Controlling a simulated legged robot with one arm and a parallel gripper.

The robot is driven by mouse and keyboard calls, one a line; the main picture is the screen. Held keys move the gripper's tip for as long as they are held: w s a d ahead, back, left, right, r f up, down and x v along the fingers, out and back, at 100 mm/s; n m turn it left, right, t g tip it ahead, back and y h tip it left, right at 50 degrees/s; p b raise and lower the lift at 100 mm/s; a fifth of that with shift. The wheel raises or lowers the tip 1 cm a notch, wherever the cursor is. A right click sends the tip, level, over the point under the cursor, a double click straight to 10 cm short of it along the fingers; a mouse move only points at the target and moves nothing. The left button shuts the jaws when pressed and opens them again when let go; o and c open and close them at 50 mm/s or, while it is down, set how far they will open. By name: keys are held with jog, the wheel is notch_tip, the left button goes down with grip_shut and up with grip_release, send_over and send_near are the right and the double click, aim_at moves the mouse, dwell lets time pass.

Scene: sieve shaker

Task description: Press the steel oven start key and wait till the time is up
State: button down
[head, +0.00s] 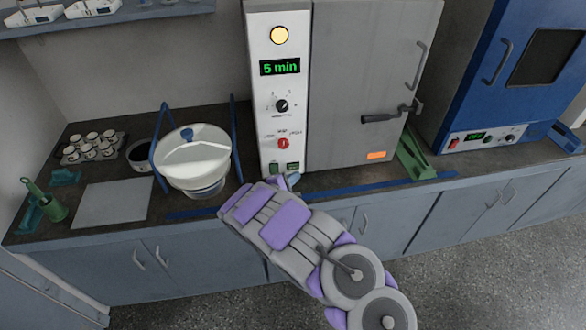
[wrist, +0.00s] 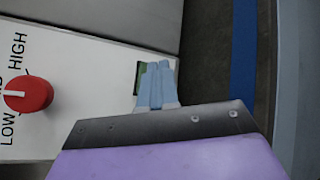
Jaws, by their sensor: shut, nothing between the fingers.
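The steel oven (head: 375,70) stands at the back middle of the counter, its door closed. Its white control panel (head: 262,120) shows a pale yellow round lamp (head: 280,35), a green "5 min" display (head: 280,67), a black dial (head: 282,105) and a red knob (head: 283,143). Two small dark green keys sit at the panel's bottom, the left key (head: 273,169) and the right key (head: 293,166). My gripper (head: 291,178) is shut and empty at the right key. In the wrist view its light blue fingers (wrist: 160,66) partly cover a green key (wrist: 139,76); contact cannot be told.
A blue oven (head: 515,70) stands at right. A white-lidded pot (head: 195,160) in a blue frame stands left of the panel. A grey plate (head: 112,203), a rack of small cups (head: 88,147) and a green tool (head: 50,207) lie farther left. A blue strip (head: 375,190) runs along the counter front.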

jog(key=shift+s+d, duration=0.2)
jog(key=shift+s, duration=0.55)
jog(key=shift+s+d, duration=0.25)
jog(key=shift+s, duration=0.45)
jog(key=shift+s+d, duration=0.2)
jog(key=shift+s, duration=0.55)
